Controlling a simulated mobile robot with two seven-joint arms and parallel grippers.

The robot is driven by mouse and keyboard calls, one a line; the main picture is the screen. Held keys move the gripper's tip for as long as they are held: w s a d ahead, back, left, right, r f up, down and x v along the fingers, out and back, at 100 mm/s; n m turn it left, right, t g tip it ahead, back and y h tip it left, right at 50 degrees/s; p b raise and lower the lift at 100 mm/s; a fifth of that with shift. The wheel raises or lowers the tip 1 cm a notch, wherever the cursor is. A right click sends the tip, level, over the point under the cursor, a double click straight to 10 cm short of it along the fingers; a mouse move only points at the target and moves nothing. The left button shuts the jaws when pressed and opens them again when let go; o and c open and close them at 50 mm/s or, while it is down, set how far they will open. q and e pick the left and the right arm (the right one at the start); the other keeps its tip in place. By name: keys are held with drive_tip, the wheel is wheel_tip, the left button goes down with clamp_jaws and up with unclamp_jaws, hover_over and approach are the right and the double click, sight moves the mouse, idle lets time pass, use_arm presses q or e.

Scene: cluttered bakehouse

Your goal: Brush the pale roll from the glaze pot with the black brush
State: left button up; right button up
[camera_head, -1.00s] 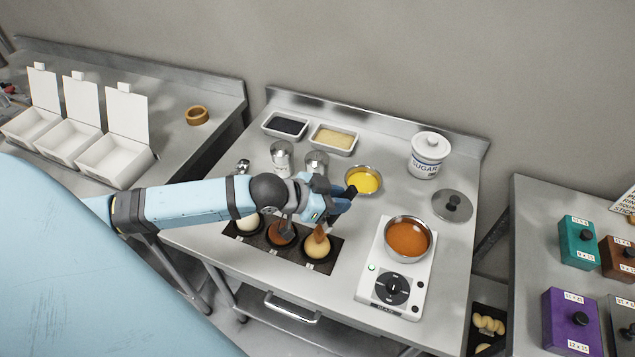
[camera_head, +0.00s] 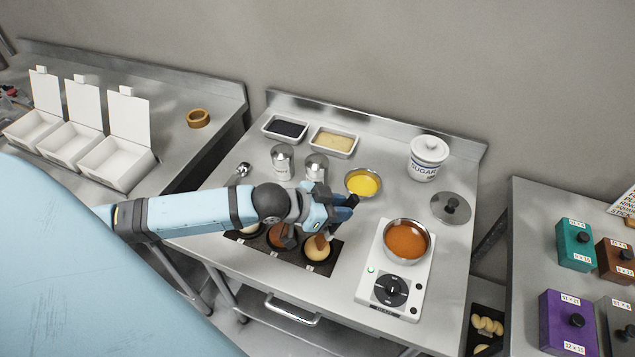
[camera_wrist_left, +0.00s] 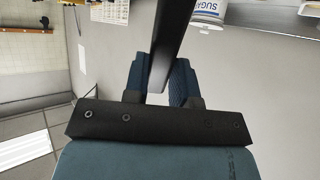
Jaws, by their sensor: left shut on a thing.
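My left gripper (camera_head: 338,213) is shut on the black brush, whose black handle (camera_wrist_left: 174,40) passes between the fingers in the left wrist view. The brown bristles (camera_head: 321,241) point down onto the right-hand roll (camera_head: 316,252), a pale golden one, and appear to touch it. A brown roll (camera_head: 279,236) lies in the middle of the dark tray (camera_head: 289,257). A whitish roll (camera_head: 248,231) at the left is mostly hidden by my arm. A pot of orange-brown liquid (camera_head: 407,240) stands on the white hotplate. A bowl of yellow liquid (camera_head: 363,183) stands behind the gripper. My right gripper is out of view.
Two metal shakers (camera_head: 282,162) stand behind my arm, with two small trays (camera_head: 334,141) farther back. A sugar jar (camera_head: 428,158) and a lid (camera_head: 451,207) are at the right. The hotplate (camera_head: 388,289) is right of the roll tray.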

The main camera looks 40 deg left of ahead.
use_arm(q)
drive_tip(key=shift+s+d+p, duration=0.1)
drive_tip(key=shift+p, duration=0.2)
drive_tip(key=shift+w+a, duration=0.7)
drive_tip(key=shift+a, duration=0.15)
idle(0.6)
wheel_tip(320, 180, up, 6)
idle(0.7)
idle(0.4)
